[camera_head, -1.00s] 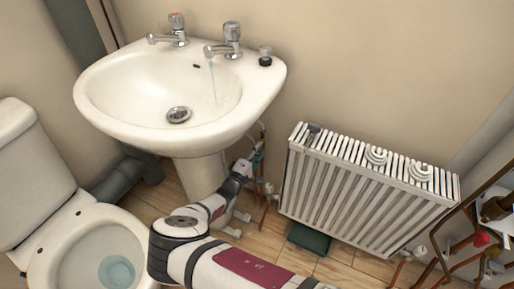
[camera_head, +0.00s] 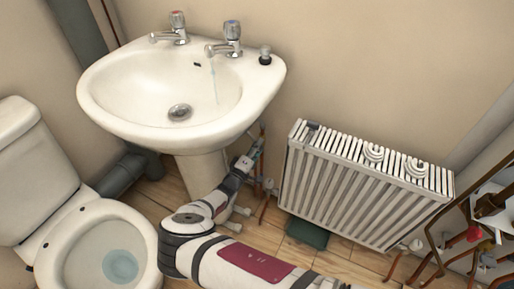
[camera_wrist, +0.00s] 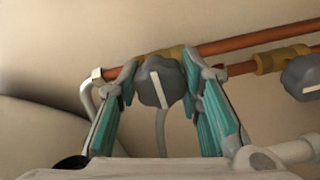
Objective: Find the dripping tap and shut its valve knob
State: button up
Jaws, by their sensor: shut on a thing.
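In the head view a stream of water (camera_head: 214,82) runs from the blue-topped tap (camera_head: 231,40) into the white basin (camera_head: 110,112). The red-topped tap (camera_head: 178,27) beside it shows no water. Under the basin my gripper (camera_head: 257,143) reaches to the pipes by the wall; its fingers are small there. In the wrist view my gripper (camera_wrist: 163,88) has its teal fingers shut on a grey valve knob (camera_wrist: 157,82) with a white line that stands nearly upright, slightly tilted. A second grey knob (camera_wrist: 304,78) sits on the right, its white line nearly level.
Copper pipes (camera_wrist: 250,42) with brass fittings run along the wall behind the knobs. A white radiator (camera_head: 365,190) stands right of my arm, with a dark green box (camera_head: 307,234) below it. A toilet (camera_head: 60,235) stands at left. The basin's pedestal (camera_head: 203,178) is close to my arm.

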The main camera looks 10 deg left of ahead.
jog(key=o, duration=1.2)
jog(key=shift+c, duration=0.2)
jog(key=v, duration=1.2)
